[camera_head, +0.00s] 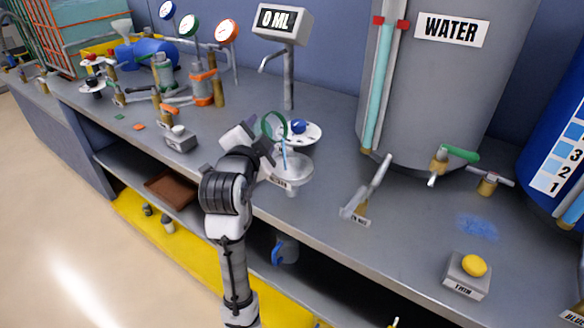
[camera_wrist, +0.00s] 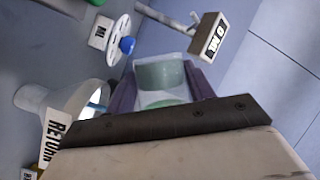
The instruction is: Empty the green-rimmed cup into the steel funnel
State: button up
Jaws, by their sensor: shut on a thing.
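My gripper (camera_head: 268,142) is shut on the green-rimmed cup (camera_head: 274,125), which is clear and tipped well over. In the wrist view the cup (camera_wrist: 160,78) sits between the dark fingers of my gripper (camera_wrist: 162,90). The steel funnel (camera_head: 293,170) stands at the bench's front edge, just below and right of the cup. A thin blue stream (camera_head: 284,156) runs from the cup's rim down into the funnel. In the wrist view the funnel (camera_wrist: 62,93) is at left, beside its RETURN label (camera_wrist: 55,138), with a bluish patch inside. How much liquid is left in the cup is unclear.
A white disc with a blue knob (camera_head: 298,127) is close behind the funnel. A spout with a 0 ML display (camera_head: 282,22) stands behind that. A lever valve (camera_head: 368,195) is to the right, before the WATER tank (camera_head: 440,90). Gauges and valves crowd the left bench.

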aim_at(265, 131)
jog(key=shift+f+m+t+b, duration=0.3)
jog(key=shift+m+b, duration=0.2)
jog(key=shift+b, duration=0.55)
jog(key=shift+d+r+m+t+b, duration=0.1)
jog(key=shift+r+m+t+b, duration=0.3)
jog(key=shift+m+b, duration=0.45)
dwell(0.3)
jog(key=shift+s+d+r+m+t+h+b, duration=0.3)
jog(key=shift+s+d+r+m+b, duration=0.35)
jog(key=shift+b, duration=0.6)
jog(key=shift+w+r+m+t+b, duration=0.1)
jog(key=shift+r+m+t+b, duration=0.15)
jog(key=shift+m+b, duration=0.95)
dwell(0.5)
